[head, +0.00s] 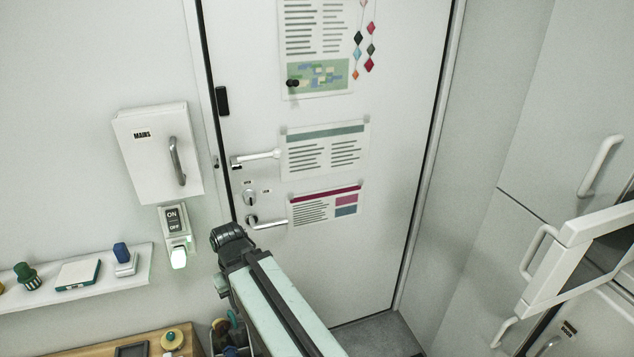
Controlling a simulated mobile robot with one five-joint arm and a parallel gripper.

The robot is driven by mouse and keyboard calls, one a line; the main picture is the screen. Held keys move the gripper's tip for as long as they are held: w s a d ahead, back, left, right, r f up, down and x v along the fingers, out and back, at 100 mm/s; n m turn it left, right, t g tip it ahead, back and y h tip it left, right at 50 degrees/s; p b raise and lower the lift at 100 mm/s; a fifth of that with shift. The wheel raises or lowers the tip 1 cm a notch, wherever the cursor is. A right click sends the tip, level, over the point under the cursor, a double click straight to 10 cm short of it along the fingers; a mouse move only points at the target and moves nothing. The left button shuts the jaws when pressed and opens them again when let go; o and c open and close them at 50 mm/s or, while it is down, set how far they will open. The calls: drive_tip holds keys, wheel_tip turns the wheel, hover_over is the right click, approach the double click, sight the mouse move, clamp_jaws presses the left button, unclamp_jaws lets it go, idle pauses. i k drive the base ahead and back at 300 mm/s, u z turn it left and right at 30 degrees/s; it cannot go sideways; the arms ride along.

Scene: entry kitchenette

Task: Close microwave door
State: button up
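The microwave door (548,287) is at the right edge. It is a white frame around a dark window and has a pale bar handle (538,252) on its left side. It stands swung out at an angle, apart from the cabinet fronts, so it looks open. The picture edge cuts off its right part, and the microwave's body and hinge are not clearly visible. My mint-green arm with a dark joint rises at the bottom centre, well left of the door. My gripper cannot be made out.
A tall white cabinet (545,130) with a bar handle (600,166) stands behind the microwave door. A white entry door (400,150) with posters fills the middle. A mains box (150,150) and a shelf (110,280) are at left. Open space lies between my arm and the microwave door.

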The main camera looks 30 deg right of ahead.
sight(588, 251)
drive_tip(key=z, duration=0.35)
drive_tip(key=k, duration=1.3)
drive_tip(key=u, duration=0.4)
drive_tip(key=i, duration=1)
drive_tip(key=z, duration=0.05)
